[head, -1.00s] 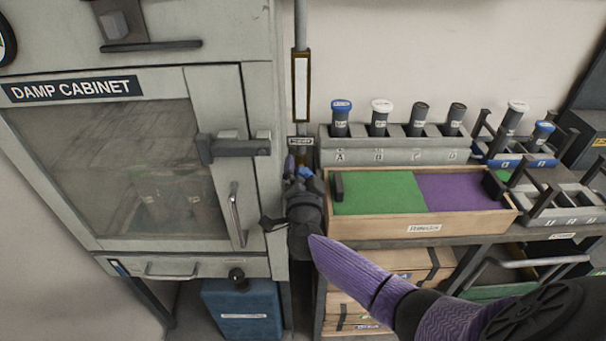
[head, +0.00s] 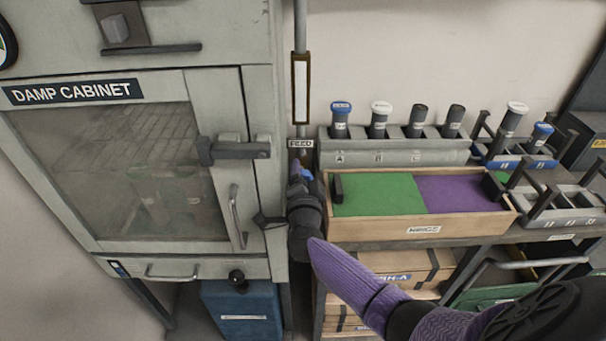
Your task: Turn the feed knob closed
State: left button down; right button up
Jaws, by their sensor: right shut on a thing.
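The feed knob is a blue piece (head: 307,174) just below the small FEED label (head: 300,144), on the vertical pipe (head: 301,32) right of the cabinet. My right gripper (head: 302,178) is shut on the knob, with its dark body hanging below it and my purple arm coming in from the lower right. The gripper hides most of the knob, so its exact angle is hard to tell. My left gripper is not in view.
The damp cabinet (head: 226,95) stands close on the left, with its latch (head: 235,150) and door handle (head: 237,215) sticking out. A wooden tray (head: 423,231) with green and purple mats is close on the right. A rack (head: 395,157) with capped tubes stands behind it.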

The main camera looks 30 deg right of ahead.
jog(key=m, duration=0.4)
jog(key=shift+f+m, duration=0.2)
jog(key=shift+m, duration=0.1)
jog(key=m, duration=0.4)
jog(key=shift+f+m+b, duration=0.1)
jog(key=shift+m+b, duration=0.3)
jog(key=o, duration=1.3)
jog(key=shift+c, duration=0.2)
jog(key=p+v, duration=0.2)
jog(key=v, duration=0.8)
